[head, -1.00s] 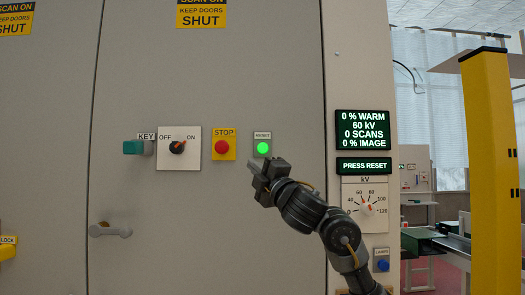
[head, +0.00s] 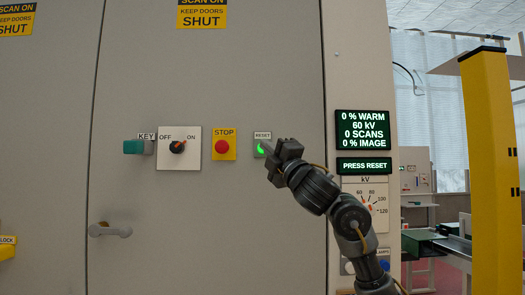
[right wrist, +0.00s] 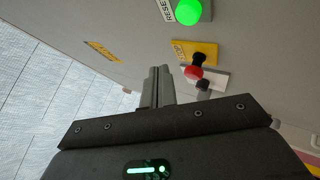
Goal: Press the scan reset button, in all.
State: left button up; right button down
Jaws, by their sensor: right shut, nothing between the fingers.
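The green lit reset button (head: 260,149) sits on a small plate labelled RESET on the grey cabinet front. My right gripper (head: 268,147) is shut and empty, with its fingertips in front of the button and partly hiding it. In the right wrist view the button (right wrist: 188,11) is at the top edge, above and right of my shut fingertips (right wrist: 160,72). I cannot tell whether the fingers touch it. The display (head: 364,166) reads PRESS RESET. My left gripper is not in view.
A door handle (head: 110,230) sticks out lower left. A kV dial (head: 366,203) is partly behind my arm.

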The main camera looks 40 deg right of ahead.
jog(key=w+d, duration=0.3)
jog(key=w, duration=0.2)
jog(key=shift+d+p, duration=0.35)
jog(key=shift+p, duration=0.1)
jog(key=shift+d, duration=0.1)
dwell(1.7)
jog(key=shift+w+d, duration=0.15)
jog(key=shift+w, duration=0.1)
jog(key=shift+w+d+p, duration=0.3)
jog(key=shift+w+p, duration=0.1)
jog(key=shift+p, duration=0.05)
dwell(0.9)
dwell(0.3)
jog(key=shift+s+a, duration=0.55)
jog(key=shift+s, duration=0.2)
